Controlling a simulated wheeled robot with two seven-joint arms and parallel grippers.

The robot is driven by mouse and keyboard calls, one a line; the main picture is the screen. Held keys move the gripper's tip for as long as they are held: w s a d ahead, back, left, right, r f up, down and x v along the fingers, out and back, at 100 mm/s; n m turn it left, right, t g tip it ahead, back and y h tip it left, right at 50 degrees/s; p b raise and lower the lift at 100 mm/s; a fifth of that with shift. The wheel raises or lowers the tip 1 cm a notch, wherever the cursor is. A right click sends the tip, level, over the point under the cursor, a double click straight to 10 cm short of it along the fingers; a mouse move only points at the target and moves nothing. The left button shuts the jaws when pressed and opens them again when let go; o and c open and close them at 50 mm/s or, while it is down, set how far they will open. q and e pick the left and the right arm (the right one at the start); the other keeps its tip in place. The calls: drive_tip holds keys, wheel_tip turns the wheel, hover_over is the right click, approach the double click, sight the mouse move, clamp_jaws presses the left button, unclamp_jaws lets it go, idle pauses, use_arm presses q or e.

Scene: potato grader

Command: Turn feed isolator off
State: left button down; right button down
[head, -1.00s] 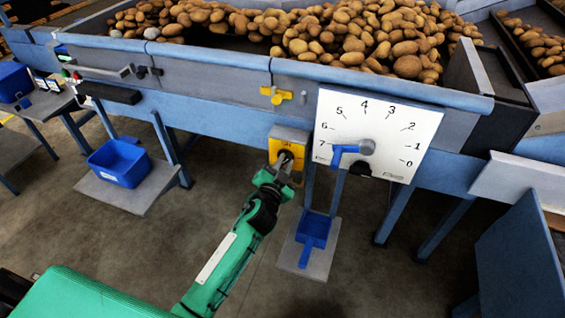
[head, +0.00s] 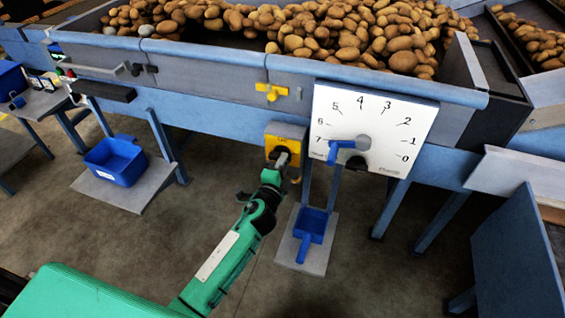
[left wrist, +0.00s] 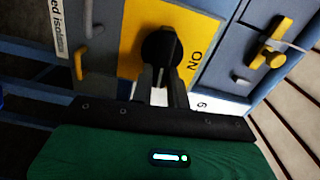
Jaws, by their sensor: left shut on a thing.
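The feed isolator is a yellow plate (head: 290,131) on a grey box below the hopper edge, with a black rotary knob (left wrist: 158,48) at its middle. In the left wrist view the plate (left wrist: 207,32) carries the word ON to the right of the knob, and a white label (left wrist: 58,28) reads in part "ed isolator". My left gripper (head: 281,160) is at the knob; in the left wrist view its fingers (left wrist: 161,80) are shut on the knob's handle. The fingers partly hide the knob, so its exact setting is unclear. My right gripper is not in view.
A white dial (head: 385,115) with a blue lever (head: 335,149) stands just right of the isolator. A small yellow handle (head: 271,91) is above it. Potatoes fill the hopper.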

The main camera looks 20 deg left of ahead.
use_arm(q)
drive_tip(key=shift+f+m, duration=0.1)
drive_tip(key=shift+m, duration=0.5)
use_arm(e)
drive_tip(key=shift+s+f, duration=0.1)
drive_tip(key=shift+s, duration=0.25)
use_arm(q)
drive_tip(key=c, duration=1.4)
unclamp_jaws()
drive_tip(key=shift+d, duration=0.1)
drive_tip(key=shift+o, duration=0.2)
drive_tip(key=shift+s, duration=0.1)
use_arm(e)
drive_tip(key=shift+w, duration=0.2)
